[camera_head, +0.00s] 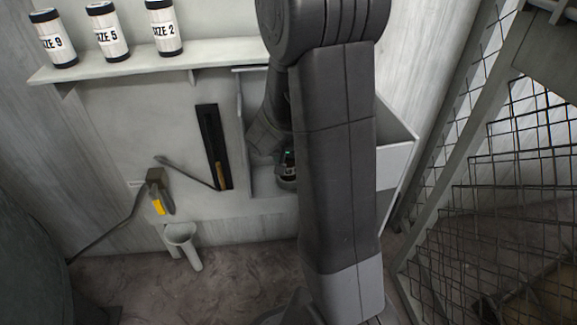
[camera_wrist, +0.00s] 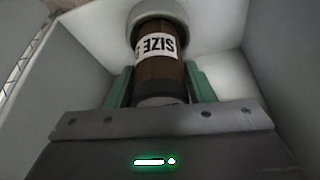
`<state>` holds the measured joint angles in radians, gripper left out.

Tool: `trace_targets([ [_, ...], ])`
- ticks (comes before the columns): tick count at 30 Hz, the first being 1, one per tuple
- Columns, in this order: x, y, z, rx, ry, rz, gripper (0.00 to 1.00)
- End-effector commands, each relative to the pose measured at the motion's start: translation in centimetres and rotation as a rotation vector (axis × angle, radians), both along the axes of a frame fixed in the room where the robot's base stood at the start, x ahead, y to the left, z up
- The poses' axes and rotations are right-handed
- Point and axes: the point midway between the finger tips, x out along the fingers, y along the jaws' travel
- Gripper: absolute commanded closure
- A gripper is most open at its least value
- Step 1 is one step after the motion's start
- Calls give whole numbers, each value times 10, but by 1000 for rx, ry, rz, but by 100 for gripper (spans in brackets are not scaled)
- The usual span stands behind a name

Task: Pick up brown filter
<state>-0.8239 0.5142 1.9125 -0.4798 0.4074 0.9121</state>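The brown filter (camera_wrist: 158,66) shows in the wrist view as a brown cylinder with a pale cap and a white label reading "SIZE"; its number is not readable. It is inside the white box. My gripper (camera_wrist: 160,82) has its green fingers on both sides of the filter, very close to it. Whether they press on it I cannot tell. In the head view my arm hides the filter and most of the gripper, which is inside the box (camera_head: 395,152) on the wall.
A wall shelf (camera_head: 225,51) holds canisters labelled SIZE 9 (camera_head: 52,38), SIZE 5 (camera_head: 107,31) and SIZE 2 (camera_head: 164,28). A grey-and-yellow tool (camera_head: 158,192) hangs below, above a white holder (camera_head: 182,238). A mesh fence (camera_head: 490,160) stands at right.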

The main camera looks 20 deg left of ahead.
Motion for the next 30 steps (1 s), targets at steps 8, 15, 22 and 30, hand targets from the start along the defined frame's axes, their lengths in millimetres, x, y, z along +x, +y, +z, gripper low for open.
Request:
trace_targets([
  [8,0,0,0,0,0,0,80],
  [15,1,-1,3,0,0,0,80],
  [22,4,-4,15,0,0,-3,80],
  [30,9,-7,27,0,0,-4,80],
])
